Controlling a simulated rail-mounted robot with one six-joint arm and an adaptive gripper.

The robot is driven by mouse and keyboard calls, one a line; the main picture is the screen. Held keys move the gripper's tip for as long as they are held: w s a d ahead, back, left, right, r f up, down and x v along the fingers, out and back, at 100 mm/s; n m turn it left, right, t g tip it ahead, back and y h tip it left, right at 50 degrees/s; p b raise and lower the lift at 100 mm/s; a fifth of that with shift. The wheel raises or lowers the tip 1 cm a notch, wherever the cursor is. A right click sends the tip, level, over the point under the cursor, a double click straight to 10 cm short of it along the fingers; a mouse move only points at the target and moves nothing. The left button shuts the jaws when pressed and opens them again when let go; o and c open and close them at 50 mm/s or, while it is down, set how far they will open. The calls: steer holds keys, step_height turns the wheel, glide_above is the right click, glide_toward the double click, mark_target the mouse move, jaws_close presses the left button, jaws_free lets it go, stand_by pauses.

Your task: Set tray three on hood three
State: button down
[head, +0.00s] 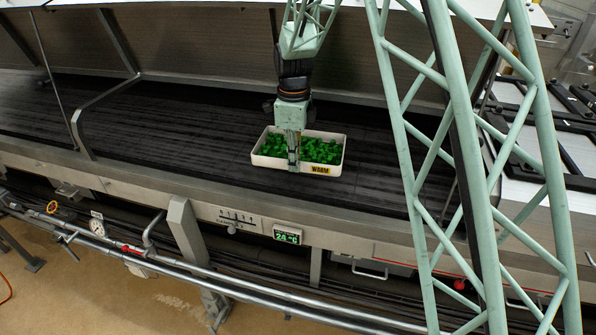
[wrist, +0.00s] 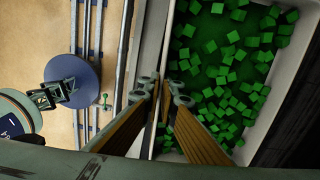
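A white tray (head: 330,171) full of green cubes is over the dark belt, near the middle of the head view. A yellow label reading "WARM" is on its front wall. No tray number is readable. My gripper (head: 293,164) points down at the tray's front wall. In the wrist view my gripper (wrist: 161,92) has one finger on each side of the near wall of the tray (wrist: 172,40), close against it, and looks shut on it. The tray looks level; I cannot tell whether it touches the belt. No hood number is readable.
The dark belt (head: 200,125) is bare to the left of the tray. A steel front edge (head: 120,178) with a green "24 °C" display (head: 287,236) runs before it. A green lattice column (head: 450,120) blocks the right side. Black frames (head: 515,90) lie at far right.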

steer(key=s+a+r+n+p, duration=0.1)
steer(key=r+p, duration=0.2)
steer(key=r, duration=0.8)
steer(key=s+a+r+n+p, duration=0.1)
steer(key=a+r+n+p, duration=0.1)
steer(key=r, duration=0.9)
steer(key=shift+a+r+n+p, duration=0.25)
steer(key=shift+a+n+p, duration=0.05)
steer(key=shift+p, duration=0.6)
